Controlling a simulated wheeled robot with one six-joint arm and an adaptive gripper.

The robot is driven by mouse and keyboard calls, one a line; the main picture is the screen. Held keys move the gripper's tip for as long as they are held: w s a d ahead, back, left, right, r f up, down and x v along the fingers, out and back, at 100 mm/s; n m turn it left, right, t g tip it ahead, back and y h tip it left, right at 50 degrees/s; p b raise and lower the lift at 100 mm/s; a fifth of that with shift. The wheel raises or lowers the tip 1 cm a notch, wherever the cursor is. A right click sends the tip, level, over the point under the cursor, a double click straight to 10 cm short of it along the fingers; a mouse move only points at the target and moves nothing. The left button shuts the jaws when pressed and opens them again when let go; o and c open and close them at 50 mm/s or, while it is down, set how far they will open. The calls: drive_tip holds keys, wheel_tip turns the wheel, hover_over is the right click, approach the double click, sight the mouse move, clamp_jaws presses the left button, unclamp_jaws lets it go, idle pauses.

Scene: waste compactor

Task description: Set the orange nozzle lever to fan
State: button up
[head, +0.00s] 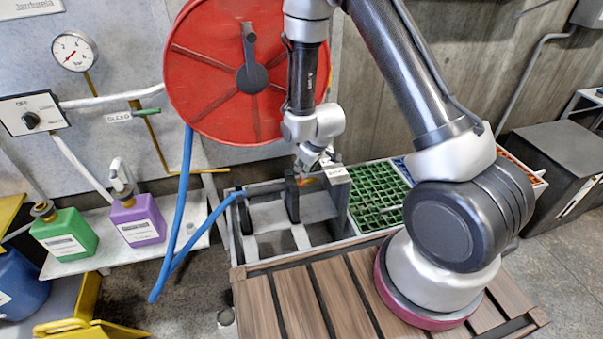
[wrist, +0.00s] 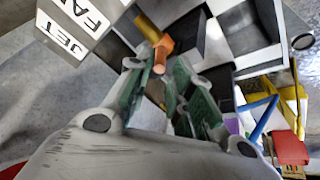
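The orange nozzle lever (wrist: 161,52) shows in the wrist view just past my gripper's fingertips, roughly between them. It joins a brass-yellow piece (wrist: 147,28). In the head view the lever (head: 307,182) is a small orange patch, mostly hidden by my gripper (head: 312,163). My gripper (wrist: 162,72) is open, its green-padded fingers apart with a gap between them. I cannot tell whether a finger touches the lever. A white label (wrist: 78,28) reading JET and FAN stands at the upper left in the wrist view. I cannot tell the lever's exact setting.
Black upright holders (head: 291,198) stand beside the lever, and the blue hose (head: 183,215) runs in from the left. A green grid tray (head: 377,197) lies to the right. The red hose reel (head: 215,75) hangs behind. A slatted wooden top (head: 300,300) is in front.

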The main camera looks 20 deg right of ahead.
sight(302, 180)
drive_tip(key=x, duration=0.5)
drive_tip(key=shift+w+f, duration=0.1)
drive_tip(key=shift+c, duration=0.3)
clamp_jaws()
